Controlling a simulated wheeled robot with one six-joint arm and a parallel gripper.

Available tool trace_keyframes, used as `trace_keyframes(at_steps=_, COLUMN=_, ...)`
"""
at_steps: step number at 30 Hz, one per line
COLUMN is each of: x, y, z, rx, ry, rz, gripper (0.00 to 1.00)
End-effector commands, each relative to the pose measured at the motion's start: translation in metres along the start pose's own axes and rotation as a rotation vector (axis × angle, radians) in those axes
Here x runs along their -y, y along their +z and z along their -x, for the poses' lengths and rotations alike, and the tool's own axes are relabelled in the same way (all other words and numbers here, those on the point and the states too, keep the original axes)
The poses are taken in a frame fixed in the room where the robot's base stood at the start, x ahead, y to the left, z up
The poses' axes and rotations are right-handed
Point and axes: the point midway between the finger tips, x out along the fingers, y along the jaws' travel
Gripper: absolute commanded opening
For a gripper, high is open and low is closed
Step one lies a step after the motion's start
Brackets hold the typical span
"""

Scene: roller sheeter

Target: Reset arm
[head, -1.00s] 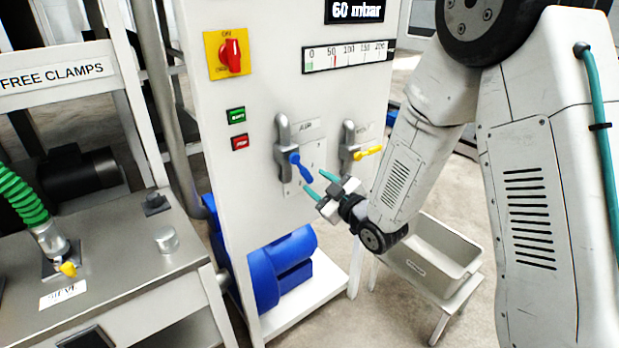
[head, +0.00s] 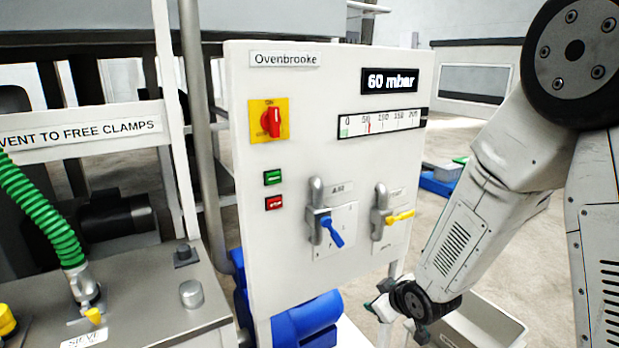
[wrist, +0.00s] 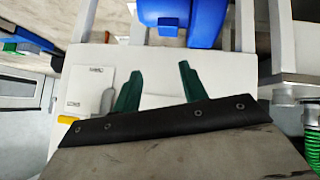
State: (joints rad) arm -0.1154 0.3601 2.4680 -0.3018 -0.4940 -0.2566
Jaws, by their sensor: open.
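My gripper (head: 384,303) is low in the head view, below and a little left of the yellow-handled valve (head: 398,217). Its fingers are hard to make out there. In the wrist view, the two green fingers of my gripper (wrist: 158,78) stand apart with nothing between them, in front of the white panel (wrist: 165,72). The blue-handled valve (head: 331,232) is on the panel to the upper left, its handle slanting down to the right. The yellow handle points right. Part of it shows at the left of the wrist view (wrist: 67,119).
The panel has a red rotary switch (head: 271,122), green and red buttons, a gauge and a 60 mbar display (head: 389,80). A blue machine (head: 307,320) is below it. A grey bin (head: 480,328) stands under my forearm. A steel bench with a green hose (head: 45,215) is at left.

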Motion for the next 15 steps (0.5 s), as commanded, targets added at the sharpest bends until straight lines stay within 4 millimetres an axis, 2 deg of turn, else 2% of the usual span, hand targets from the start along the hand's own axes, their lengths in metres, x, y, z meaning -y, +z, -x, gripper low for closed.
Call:
trace_keyframes(at_steps=5, x=-0.011, y=0.032, z=0.059, rx=0.309, ry=0.001, rz=-0.144, gripper=0.43)
trace_keyframes(at_steps=8, x=-0.012, y=0.046, z=0.105, rx=0.467, ry=0.000, rz=-0.238, gripper=0.43)
trace_keyframes(at_steps=15, x=0.005, y=0.063, z=0.231, rx=0.760, ry=-0.016, rz=-0.459, gripper=0.43)
